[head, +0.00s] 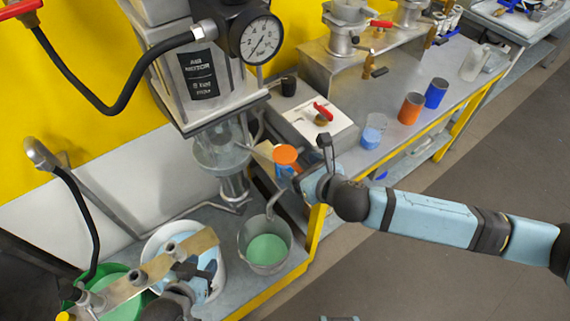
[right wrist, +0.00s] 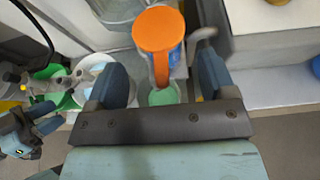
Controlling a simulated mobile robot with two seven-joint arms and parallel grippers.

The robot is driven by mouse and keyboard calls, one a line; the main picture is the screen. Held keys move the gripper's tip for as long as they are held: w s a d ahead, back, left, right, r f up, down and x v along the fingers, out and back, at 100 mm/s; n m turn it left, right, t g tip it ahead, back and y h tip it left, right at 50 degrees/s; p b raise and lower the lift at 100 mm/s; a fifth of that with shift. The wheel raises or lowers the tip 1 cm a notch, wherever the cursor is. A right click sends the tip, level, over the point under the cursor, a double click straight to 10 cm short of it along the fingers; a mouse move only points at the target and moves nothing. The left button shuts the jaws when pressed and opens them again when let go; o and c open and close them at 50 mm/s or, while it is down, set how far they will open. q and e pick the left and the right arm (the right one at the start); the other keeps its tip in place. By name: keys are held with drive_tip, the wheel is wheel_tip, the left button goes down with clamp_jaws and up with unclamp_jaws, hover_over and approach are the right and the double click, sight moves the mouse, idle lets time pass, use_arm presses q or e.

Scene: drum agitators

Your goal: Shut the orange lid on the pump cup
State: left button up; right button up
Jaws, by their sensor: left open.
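The pump cup (head: 284,171) has a blue body, mostly hidden by my right arm in the head view. Its orange lid (head: 285,154) is at the top, and I cannot tell whether it is fully shut. In the right wrist view the orange lid (right wrist: 157,29) is a round disc with an orange strip running down, and the blue body (right wrist: 172,54) shows beside it. My right gripper (right wrist: 161,82) is open, its fingers wide apart on either side of the strip, with no contact visible. My left gripper (head: 190,268) is open at the lower left, over a white bucket.
The white bucket (head: 148,247) holds blue liquid, beside a metal bucket (head: 244,240) with green liquid. A tan bar (head: 160,262) lies across. The motor unit (head: 195,75) rises behind.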

drive_tip(key=shift+o, duration=1.4)
drive_tip(key=shift+s+d+r+p, duration=0.15)
drive_tip(key=shift+s+r+p, duration=0.1)
drive_tip(key=shift+p, duration=0.1)
drive_tip(key=p+v, duration=0.4)
drive_tip(key=v, duration=0.2)
drive_tip(key=shift+s, duration=0.15)
